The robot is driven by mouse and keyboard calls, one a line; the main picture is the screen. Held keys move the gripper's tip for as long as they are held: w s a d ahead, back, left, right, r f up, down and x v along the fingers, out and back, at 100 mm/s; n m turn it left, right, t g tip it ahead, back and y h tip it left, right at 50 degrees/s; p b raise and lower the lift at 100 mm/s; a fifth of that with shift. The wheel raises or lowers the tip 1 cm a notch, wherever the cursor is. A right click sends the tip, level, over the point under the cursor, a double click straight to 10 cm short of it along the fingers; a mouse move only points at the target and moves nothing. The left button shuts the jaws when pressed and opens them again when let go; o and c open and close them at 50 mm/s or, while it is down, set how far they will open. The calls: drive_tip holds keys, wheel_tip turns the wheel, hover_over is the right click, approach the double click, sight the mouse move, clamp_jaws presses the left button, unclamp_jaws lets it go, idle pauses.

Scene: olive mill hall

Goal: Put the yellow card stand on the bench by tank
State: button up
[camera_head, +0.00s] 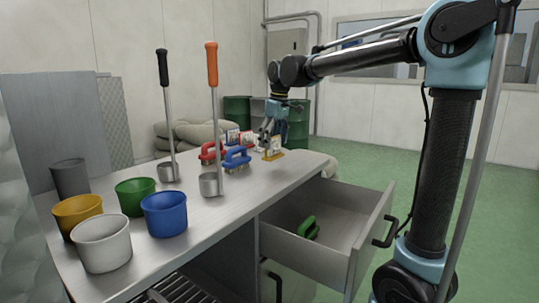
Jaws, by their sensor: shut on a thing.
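The yellow card stand (273,155) is at the far right end of the grey metal bench (135,238), with a white card upright in its yellow base. My gripper (268,141) comes down on it from above and is shut on it. The base is at or just above the bench top; I cannot tell whether it touches. Part of the card is hidden behind the fingers. I cannot make out a tank label; two dark green drums (238,110) stand on the floor behind the bench.
A blue brush (237,159), red brush (209,152) and other card stands (233,138) are left of my gripper. Two ladles, orange-handled (211,65) and black-handled (163,68), stand nearer. Several cups fill the near left. An open drawer (340,205) holds a green brush (308,228).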

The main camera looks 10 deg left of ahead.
sight(273, 155)
drive_tip(key=shift+f, duration=2.1)
drive_tip(key=o, duration=1.1)
drive_tip(key=shift+f, duration=0.1)
drive_tip(key=r, duration=0.4)
drive_tip(key=d+r, duration=0.1)
drive_tip(key=r, duration=0.7)
drive_tip(key=shift+s+d+r, duration=0.1)
drive_tip(key=shift+s+d, duration=0.2)
drive_tip(key=shift+d, duration=0.05)
